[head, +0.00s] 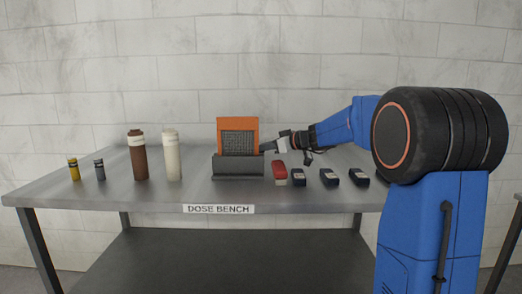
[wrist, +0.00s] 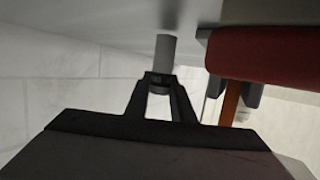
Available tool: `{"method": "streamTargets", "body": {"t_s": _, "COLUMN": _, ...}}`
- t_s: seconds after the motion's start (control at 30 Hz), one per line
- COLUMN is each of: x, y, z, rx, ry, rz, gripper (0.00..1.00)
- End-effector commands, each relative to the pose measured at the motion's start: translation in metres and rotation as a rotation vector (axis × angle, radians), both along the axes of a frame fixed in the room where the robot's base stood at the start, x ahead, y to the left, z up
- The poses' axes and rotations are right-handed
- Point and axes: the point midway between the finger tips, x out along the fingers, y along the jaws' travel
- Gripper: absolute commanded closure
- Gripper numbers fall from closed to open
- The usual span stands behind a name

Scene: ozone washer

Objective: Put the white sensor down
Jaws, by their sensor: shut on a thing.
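My gripper (head: 272,144) is at the right edge of the orange panel, above the bench. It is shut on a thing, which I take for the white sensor. A small pale piece (head: 283,133) shows at the gripper, but its outline is unclear. In the wrist view, where the bench is at the top, the dark fingers (wrist: 160,82) close in toward each other.
The bench (head: 120,196) holds an orange panel (head: 237,123) in a grey holder (head: 238,169), a red device (head: 279,172) and several dark devices (head: 329,177).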

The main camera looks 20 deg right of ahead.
Motion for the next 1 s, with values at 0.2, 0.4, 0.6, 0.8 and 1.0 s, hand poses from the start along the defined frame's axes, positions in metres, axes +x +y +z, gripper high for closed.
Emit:
{"method": "streamTargets", "body": {"t_s": 0.2, "x": 0.0, "y": 0.0, "z": -0.005, "rx": -0.001, "ry": -0.001, "rz": 0.0, "gripper": 1.0}}
{"method": "streamTargets", "body": {"t_s": 0.4, "x": 0.0, "y": 0.0, "z": -0.008, "rx": 0.0, "ry": 0.0, "rz": 0.0, "gripper": 1.0}}
{"method": "streamTargets", "body": {"t_s": 0.6, "x": 0.0, "y": 0.0, "z": -0.007, "rx": -0.001, "ry": -0.001, "rz": 0.0, "gripper": 0.6}}
{"method": "streamTargets", "body": {"t_s": 0.8, "x": 0.0, "y": 0.0, "z": -0.006, "rx": -0.001, "ry": -0.001, "rz": 0.0, "gripper": 0.6}}
{"method": "streamTargets", "body": {"t_s": 1.0, "x": -0.013, "y": -0.01, "z": 0.0, "rx": -0.001, "ry": -0.002, "rz": -0.001, "gripper": 0.6}}
